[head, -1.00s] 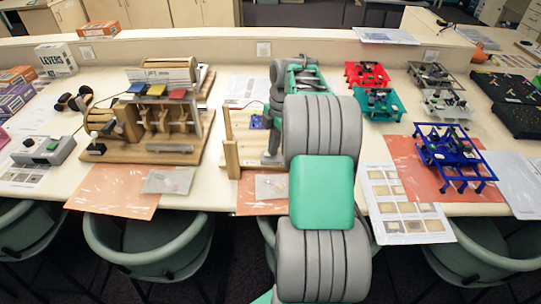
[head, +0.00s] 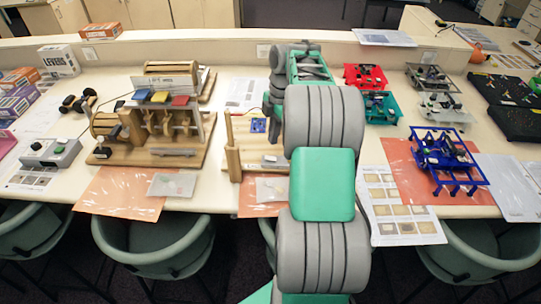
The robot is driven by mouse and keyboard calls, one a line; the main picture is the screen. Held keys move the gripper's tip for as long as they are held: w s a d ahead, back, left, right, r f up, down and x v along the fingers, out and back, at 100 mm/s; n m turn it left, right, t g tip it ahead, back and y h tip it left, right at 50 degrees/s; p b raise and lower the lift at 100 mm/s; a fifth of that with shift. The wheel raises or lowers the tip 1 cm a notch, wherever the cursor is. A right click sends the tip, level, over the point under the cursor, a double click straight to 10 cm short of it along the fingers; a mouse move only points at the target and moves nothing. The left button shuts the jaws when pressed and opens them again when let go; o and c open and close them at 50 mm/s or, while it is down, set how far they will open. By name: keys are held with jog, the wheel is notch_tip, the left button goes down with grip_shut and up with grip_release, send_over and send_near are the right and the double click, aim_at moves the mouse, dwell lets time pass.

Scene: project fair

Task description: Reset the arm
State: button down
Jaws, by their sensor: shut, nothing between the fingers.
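My grey and green arm reaches from the bottom of the head view up over the long pale table (head: 225,185). Its far end bends down behind the near arm links. My gripper (head: 272,138) points down there, shut and empty, partly hidden by the arm. It is over or beside a wooden stand (head: 240,158) with an upright post. I cannot tell its exact height above the board.
A wooden lever machine (head: 155,125) stands left, with a grey switch box (head: 50,152) beside it. Blue (head: 445,160), red (head: 366,76) and teal (head: 378,106) frames stand right. Green chairs (head: 155,245) line the front edge. Dark trays (head: 515,120) lie far right.

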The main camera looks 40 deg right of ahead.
jog(key=s+a+r+m+t+h, duration=0.1)
jog(key=s+a+r+m, duration=0.2)
jog(key=a, duration=0.6)
jog(key=s+a+r+m+t, duration=0.1)
jog(key=s+a+r+m, duration=0.1)
jog(key=a+r+m, duration=0.45)
jog(key=s+a+f+m+t, duration=0.2)
jog(key=s+a+f+m, duration=0.3)
jog(key=s+a+m, duration=0.2)
jog(key=s+a, duration=0.2)
jog(key=s, duration=0.1)
jog(key=shift+h, duration=0.4)
